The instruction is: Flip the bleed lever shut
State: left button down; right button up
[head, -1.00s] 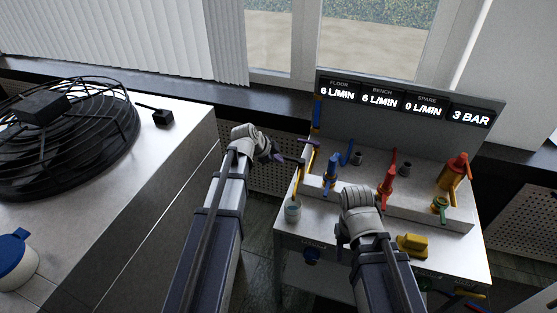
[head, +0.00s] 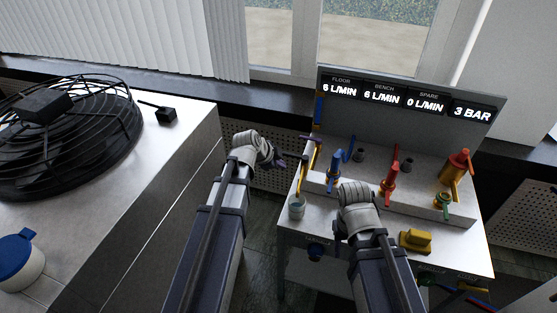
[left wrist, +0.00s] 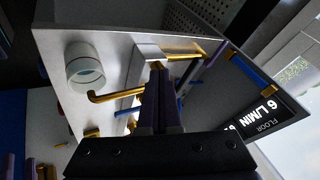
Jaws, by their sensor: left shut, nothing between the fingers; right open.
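The bleed lever appears to be the small purple handle (head: 311,138) on top of the brass bleed pipe at the bench's left end. In the left wrist view the purple handle (left wrist: 214,66) shows beside the brass pipe (left wrist: 182,56). The brass spout (head: 303,178) points down over a small cup (head: 296,206); the cup also shows in the left wrist view (left wrist: 86,70). My left gripper (head: 279,164) is shut and empty, left of the pipe and apart from it. My right gripper (head: 339,236) is open above the bench's front; its fingers are partly hidden.
Blue (head: 333,168), red (head: 389,178) and green-handled (head: 443,200) valves stand on the bench step. A yellow part (head: 415,240) lies near the front. The panel (head: 480,112) reads 6, 6, 0 L/MIN and 3 BAR. A counter with a round black grille (head: 70,130) stands left.

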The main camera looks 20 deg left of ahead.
pick_arm(q)
jog(key=a+p+v, duration=0.1)
jog(key=p+v, duration=0.7)
jog(key=v, duration=0.2)
jog(key=shift+s, duration=0.15)
pick_arm(e)
notch_tip(320, 180, up, 8)
jog(key=shift+a, duration=0.4)
pick_arm(q)
jog(key=shift+a, duration=0.15)
pick_arm(e)
jog(key=shift+s, duration=0.1)
